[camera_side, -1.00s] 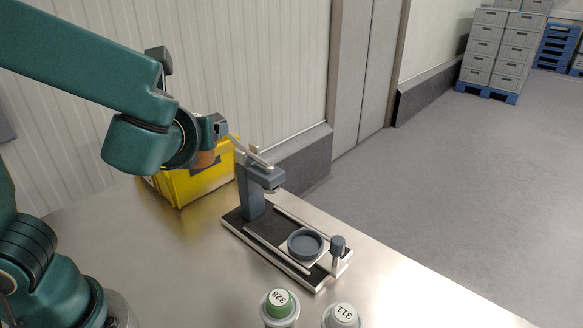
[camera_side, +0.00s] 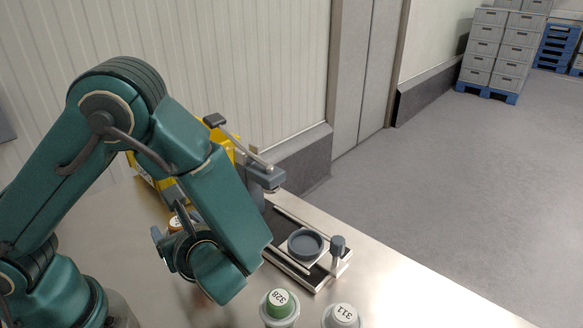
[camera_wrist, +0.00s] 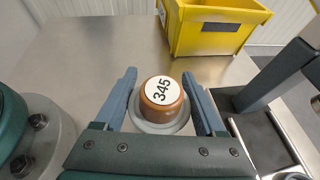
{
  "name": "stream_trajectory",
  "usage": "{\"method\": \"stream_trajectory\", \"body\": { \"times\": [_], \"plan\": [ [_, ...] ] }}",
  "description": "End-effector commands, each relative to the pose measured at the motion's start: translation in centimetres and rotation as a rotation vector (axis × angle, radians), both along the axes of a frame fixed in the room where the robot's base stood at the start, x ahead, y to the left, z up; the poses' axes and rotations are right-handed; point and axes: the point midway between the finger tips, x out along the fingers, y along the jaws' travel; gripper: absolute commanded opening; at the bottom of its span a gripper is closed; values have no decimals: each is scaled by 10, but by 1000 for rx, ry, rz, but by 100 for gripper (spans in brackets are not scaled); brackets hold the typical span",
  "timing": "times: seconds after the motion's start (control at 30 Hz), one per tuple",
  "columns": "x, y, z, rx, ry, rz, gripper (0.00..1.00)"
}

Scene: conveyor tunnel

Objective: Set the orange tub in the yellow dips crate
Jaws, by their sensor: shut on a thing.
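The orange tub (camera_wrist: 161,99), a brown-orange lid marked 345 over a grey rim, is between the fingers of my gripper (camera_wrist: 165,100), which is shut on it. In the side view my gripper (camera_side: 170,226) is low at the left, partly hidden by my arm, with a bit of the orange tub (camera_side: 175,224) showing. In the side view the crate (camera_side: 147,178) is mostly behind my arm. Only part of its inside shows.
A grey press-like stand (camera_side: 262,178) with a round dish (camera_side: 305,243) is right of my arm. A green-lidded tub 328 (camera_side: 279,307) and a grey-lidded tub 311 (camera_side: 342,315) stand at the front. Bare metal table (camera_wrist: 85,60) lies left of the crate.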

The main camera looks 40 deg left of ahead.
Motion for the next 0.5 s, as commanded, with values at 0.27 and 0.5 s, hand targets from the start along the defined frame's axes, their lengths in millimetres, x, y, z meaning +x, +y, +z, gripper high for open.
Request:
{"method": "stream_trajectory", "body": {
  "times": [0.27,0.5],
  "plan": [
    [0,0,-21,2,3,-2,0],
    [0,0,-46,0,2,-2,0]
  ]
}}
